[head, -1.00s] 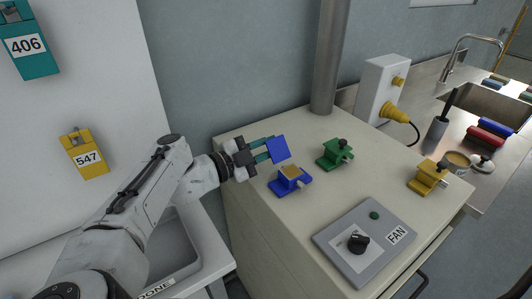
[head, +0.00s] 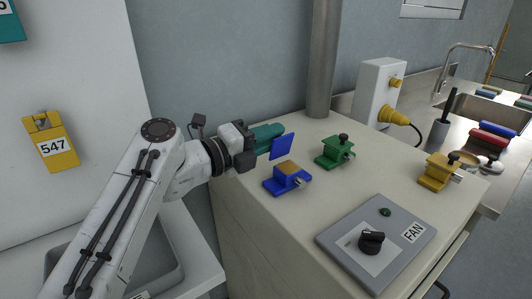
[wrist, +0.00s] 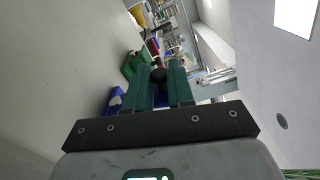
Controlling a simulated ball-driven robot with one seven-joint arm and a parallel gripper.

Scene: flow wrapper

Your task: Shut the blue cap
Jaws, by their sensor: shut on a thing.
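The blue cap (head: 283,146) is a flat square plate standing up, open, behind and above its blue base (head: 287,180). The base has a tan top and sits on the cream cabinet top. My gripper (head: 270,138) reaches in from the left, its teal fingers at the cap's upper left edge. It is shut on the cap; the fingertips are partly hidden behind the plate. In the wrist view the teal fingers (wrist: 162,86) show a strip of blue between them, and part of the blue base (wrist: 115,100) lies to the left.
A green clamp-like block (head: 334,154) stands close to the right, with a yellow one (head: 437,174) farther right. A grey FAN panel (head: 376,243) with a black knob lies in front. A metal pipe (head: 323,65) rises behind.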

